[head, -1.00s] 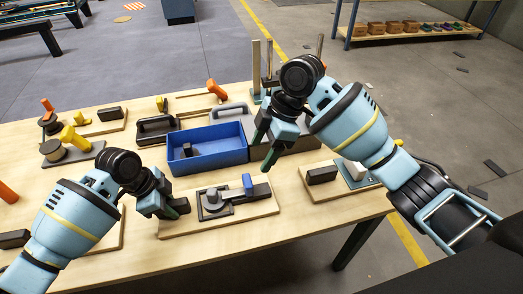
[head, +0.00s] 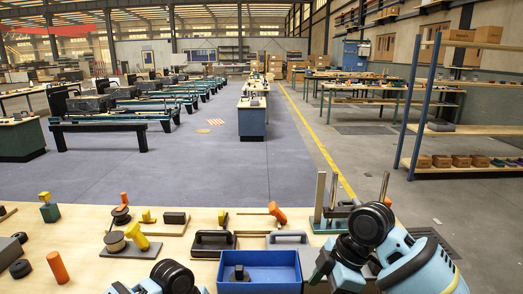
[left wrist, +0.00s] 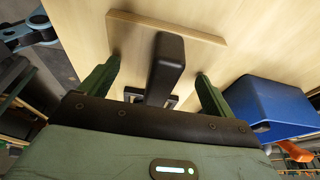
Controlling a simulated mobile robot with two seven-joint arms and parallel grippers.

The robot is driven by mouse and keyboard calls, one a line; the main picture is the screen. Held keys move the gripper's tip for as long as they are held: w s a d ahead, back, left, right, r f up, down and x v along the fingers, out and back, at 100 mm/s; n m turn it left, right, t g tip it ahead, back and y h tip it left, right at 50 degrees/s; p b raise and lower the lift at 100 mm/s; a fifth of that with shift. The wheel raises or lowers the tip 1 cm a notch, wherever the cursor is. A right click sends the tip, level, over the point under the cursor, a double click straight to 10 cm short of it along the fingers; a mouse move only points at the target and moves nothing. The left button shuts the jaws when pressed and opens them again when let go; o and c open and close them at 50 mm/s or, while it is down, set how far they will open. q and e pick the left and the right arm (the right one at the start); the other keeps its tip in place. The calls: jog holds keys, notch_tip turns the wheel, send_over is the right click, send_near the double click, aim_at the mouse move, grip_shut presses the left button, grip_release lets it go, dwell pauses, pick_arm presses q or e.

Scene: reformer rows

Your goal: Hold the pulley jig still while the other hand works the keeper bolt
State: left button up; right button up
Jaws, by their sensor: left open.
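In the left wrist view my left gripper (left wrist: 156,72) is open, its two green fingers on either side of a black bar (left wrist: 169,52). The bar stands over a pale wooden board (left wrist: 205,28); contact with the fingers cannot be made out. The bar may be part of the pulley jig, but the rest of the jig is hidden or out of frame. In the head view the jig is below the picture, and only my left wrist shows at the bottom. My right gripper (head: 322,264) is at the lower right, beside the blue tray (head: 285,268); its jaws are unclear.
The bench (head: 75,225) carries boards with spools and yellow handles, an orange-handled tool (head: 277,214), a black handled block (head: 213,241) and a rack with upright posts (head: 334,190). An orange cylinder (head: 57,267) stands at the left. Open floor lies beyond the bench.

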pick_arm(q)
jog(key=shift+r, duration=0.1)
pick_arm(e)
jog(key=shift+r, duration=0.2)
dwell(0.4)
pick_arm(q)
jog(key=shift+r+p, duration=1.75)
jog(key=shift+r, duration=1.15)
pick_arm(e)
notch_tip(320, 180, up, 9)
jog(key=t, duration=0.1)
jog(key=shift+w+f, duration=0.15)
jog(key=shift+f, duration=0.05)
pick_arm(q)
jog(key=shift+f, duration=0.1)
pick_arm(e)
jog(key=shift+f, duration=0.1)
